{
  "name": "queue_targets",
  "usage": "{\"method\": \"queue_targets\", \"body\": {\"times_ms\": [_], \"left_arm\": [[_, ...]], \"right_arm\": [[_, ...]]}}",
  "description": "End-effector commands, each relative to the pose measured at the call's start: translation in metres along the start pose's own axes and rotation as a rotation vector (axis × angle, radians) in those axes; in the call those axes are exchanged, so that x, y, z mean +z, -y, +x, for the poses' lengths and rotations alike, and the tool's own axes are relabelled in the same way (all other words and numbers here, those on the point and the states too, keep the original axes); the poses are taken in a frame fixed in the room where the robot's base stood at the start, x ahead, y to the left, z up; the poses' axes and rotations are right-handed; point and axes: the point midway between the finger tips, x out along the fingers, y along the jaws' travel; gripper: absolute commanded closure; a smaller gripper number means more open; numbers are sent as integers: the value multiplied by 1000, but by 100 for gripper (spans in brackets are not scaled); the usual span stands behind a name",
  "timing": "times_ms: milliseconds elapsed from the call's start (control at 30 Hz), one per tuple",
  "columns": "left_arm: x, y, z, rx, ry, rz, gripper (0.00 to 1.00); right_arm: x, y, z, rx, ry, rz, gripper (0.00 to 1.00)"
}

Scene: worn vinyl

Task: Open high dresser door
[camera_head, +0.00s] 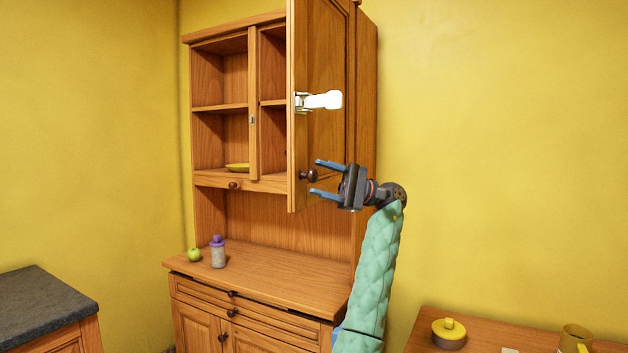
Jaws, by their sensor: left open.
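The high dresser (366,110) stands against the yellow wall. Its upper right door (325,60) is swung outward, its free edge toward me, and the shelves behind it show to its left. A dark round knob (308,176) sits low on the door's face. My left gripper (315,177) is open, its two blue fingers pointing left at the knob, one above and one below its level. The knob shows at the fingertips; I cannot tell whether they touch it. A white fitting (322,100) is on the door above. My right gripper is not in view.
A yellow dish (238,167) is on a shelf. A dark-topped cabinet (38,303) is at left; a wooden table (490,335) with a yellow-lidded pot (449,333) is at lower right.

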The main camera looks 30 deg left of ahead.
Motion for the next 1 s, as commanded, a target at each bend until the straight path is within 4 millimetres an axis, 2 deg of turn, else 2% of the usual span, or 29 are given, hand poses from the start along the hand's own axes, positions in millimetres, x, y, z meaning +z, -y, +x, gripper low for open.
{"method": "queue_targets", "body": {"times_ms": [100,333,867,1000], "left_arm": [[0,-1,-20,-1,-1,0,44],[-1,-1,-43,0,0,0,44],[0,0,-47,0,0,0,44],[-5,-8,-49,-3,-16,-2,44]], "right_arm": [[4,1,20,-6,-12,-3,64],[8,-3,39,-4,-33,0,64],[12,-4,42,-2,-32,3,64],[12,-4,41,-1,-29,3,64]]}}
